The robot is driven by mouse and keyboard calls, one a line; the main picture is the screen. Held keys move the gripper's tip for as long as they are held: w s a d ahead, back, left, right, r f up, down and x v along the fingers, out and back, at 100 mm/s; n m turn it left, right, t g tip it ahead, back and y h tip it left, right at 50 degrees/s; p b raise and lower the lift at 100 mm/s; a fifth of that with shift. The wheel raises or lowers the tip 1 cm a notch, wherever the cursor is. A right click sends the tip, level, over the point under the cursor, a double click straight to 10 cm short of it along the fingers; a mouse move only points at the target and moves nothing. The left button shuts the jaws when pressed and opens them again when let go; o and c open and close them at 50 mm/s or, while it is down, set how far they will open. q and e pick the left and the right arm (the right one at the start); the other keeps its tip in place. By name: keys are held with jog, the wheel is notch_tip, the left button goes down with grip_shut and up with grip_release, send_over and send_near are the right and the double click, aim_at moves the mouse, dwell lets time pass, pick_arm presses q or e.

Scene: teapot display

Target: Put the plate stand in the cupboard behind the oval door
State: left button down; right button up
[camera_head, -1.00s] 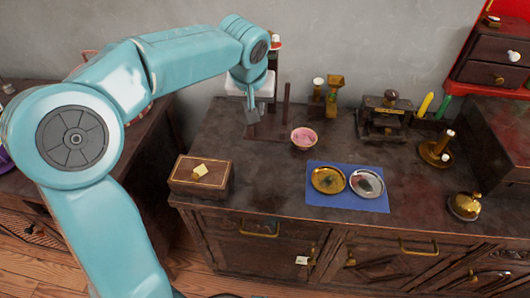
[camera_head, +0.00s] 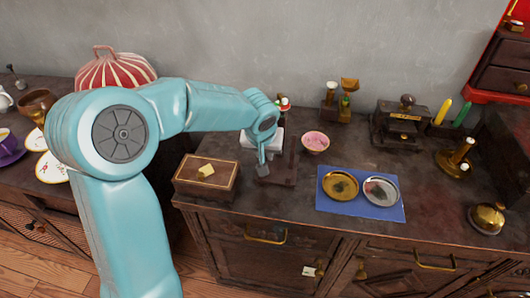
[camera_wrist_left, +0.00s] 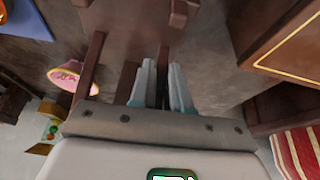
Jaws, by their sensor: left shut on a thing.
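The plate stand (camera_head: 276,176) is dark brown wood with a flat base and upright posts. My left gripper (camera_head: 263,170) is shut on it, near the counter's front edge, between the wooden box and the pink bowl. In the left wrist view the fingers (camera_wrist_left: 163,92) close around a dark post, and another post of the stand (camera_wrist_left: 90,65) shows to the left. I cannot tell whether the base touches the counter. Cupboard doors (camera_head: 262,266) show in the counter's front, cut off below; I cannot tell which is oval. My right gripper is not in view.
A wooden box (camera_head: 207,176) stands left of the stand. A pink bowl (camera_head: 316,142) is behind it to the right. A blue mat (camera_head: 350,211) with two plates lies right. A drawer handle (camera_head: 265,238) sticks out in front. A gap separates the left table.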

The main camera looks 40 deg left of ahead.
pick_arm(q)
jog(key=shift+f, duration=0.15)
jog(key=c, duration=1.1)
grip_release()
